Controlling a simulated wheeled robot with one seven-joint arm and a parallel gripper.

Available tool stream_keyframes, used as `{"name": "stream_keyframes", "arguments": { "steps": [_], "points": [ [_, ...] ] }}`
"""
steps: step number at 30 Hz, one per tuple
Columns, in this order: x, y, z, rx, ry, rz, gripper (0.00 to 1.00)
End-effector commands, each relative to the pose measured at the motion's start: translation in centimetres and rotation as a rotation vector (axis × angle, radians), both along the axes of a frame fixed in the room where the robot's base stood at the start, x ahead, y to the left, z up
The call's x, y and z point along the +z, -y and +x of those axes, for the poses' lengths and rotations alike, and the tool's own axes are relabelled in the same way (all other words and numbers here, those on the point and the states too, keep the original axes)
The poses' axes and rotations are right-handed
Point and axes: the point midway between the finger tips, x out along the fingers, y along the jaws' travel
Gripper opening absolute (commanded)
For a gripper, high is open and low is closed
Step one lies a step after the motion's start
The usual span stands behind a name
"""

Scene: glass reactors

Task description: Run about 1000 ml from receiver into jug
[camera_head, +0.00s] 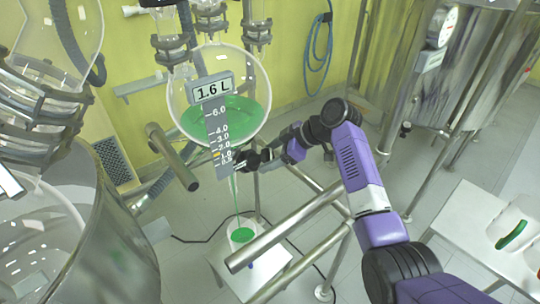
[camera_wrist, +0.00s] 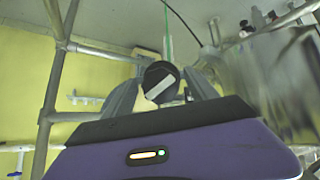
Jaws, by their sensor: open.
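The receiver (camera_head: 182,97) is a round glass vessel with green liquid in its lower part. Its display (camera_head: 211,88) reads 1.6 L above a vertical scale. A thin green stream (camera_head: 236,195) falls from its outlet into the jug (camera_head: 233,246), which stands below on a small white table and holds some green liquid. My gripper (camera_head: 246,160) is at the outlet beside the scale's lower end. In the wrist view my gripper (camera_wrist: 163,90) is open, its fingers on either side of a dark round knob (camera_wrist: 160,74). Contact cannot be told.
Metal frame tubes (camera_head: 285,232) cross in front of the small white table (camera_head: 279,262). A large steel-walled vessel (camera_head: 115,250) stands at the left. Another white table (camera_head: 458,222) at the right holds a clear container with a green handle (camera_head: 512,235). Steel tanks (camera_head: 455,75) stand behind.

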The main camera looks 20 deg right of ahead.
Motion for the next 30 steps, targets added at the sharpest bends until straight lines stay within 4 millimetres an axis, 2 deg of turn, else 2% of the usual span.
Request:
{"name": "stream_keyframes", "arguments": {
  "steps": [1, 9, 11, 20, 30],
  "points": [
    [0.01, 0.01, 0.00, 0.000, 0.000, 0.000, 0.67],
    [0.03, 0.02, -0.02, 0.000, 0.000, 0.000, 0.14],
    [0.03, 0.02, -0.02, 0.000, 0.000, 0.000, 0.04],
    [0.09, 0.03, -0.01, -0.022, -0.031, 0.023, 0.04],
    [0.21, 0.03, 0.04, -0.135, -0.189, 0.142, 0.04]
  ]
}}
